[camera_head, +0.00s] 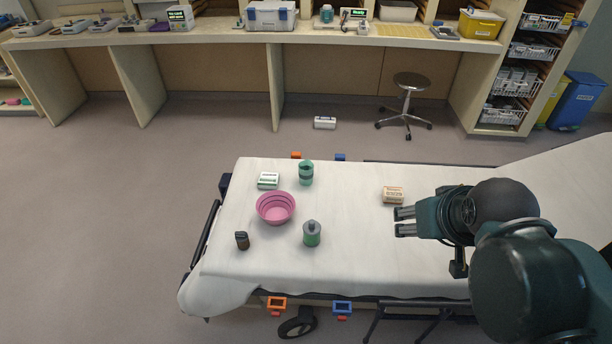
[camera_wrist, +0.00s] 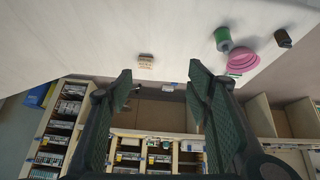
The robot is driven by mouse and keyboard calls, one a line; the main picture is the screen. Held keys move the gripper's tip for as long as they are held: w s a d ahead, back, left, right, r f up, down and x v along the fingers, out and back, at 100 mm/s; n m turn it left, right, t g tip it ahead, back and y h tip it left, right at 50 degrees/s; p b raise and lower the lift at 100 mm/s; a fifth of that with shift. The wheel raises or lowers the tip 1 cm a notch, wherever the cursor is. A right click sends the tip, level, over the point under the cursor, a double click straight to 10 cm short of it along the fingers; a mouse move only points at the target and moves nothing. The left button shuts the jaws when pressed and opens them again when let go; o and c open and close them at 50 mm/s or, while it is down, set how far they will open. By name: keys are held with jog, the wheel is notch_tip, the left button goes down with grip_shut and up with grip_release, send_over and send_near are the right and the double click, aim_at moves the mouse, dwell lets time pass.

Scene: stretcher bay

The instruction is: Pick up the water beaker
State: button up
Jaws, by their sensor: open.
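The water beaker, which I take to be the teal see-through cup (camera_head: 306,173), stands upright near the far edge of the stretcher's white sheet (camera_head: 350,245). I cannot make it out in the wrist view, where a finger may hide it. My gripper (camera_head: 404,221) is open and empty, well to the right of the beaker and nearer the camera. Its fingers point left over the sheet. Both fingers (camera_wrist: 160,76) show spread apart in the wrist view, with nothing between them.
A pink bowl (camera_head: 276,209), a white-green box (camera_head: 268,181), a green bottle (camera_head: 312,234) and a small brown bottle (camera_head: 242,240) stand around the beaker. A tan box (camera_head: 393,194) lies just beyond my gripper. The sheet between gripper and green bottle is clear.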

jog(key=w+a+r+n+h, duration=0.15)
jog(key=w+n, duration=0.55)
jog(key=w, duration=1)
jog(key=n+t+h+p, duration=0.2)
jog(key=n+h, duration=0.6)
jog(key=n, duration=1)
send_over(311, 164)
jog(key=f, duration=2.6)
jog(key=shift+s+d+f, duration=0.15)
jog(key=shift+s+d, duration=0.15)
jog(key=shift+s, duration=0.05)
jog(key=shift+a+f+n+h, duration=0.25)
jog(key=shift+a+f+n, duration=0.25)
jog(key=shift+f, duration=0.3)
jog(key=shift+f, duration=1.75)
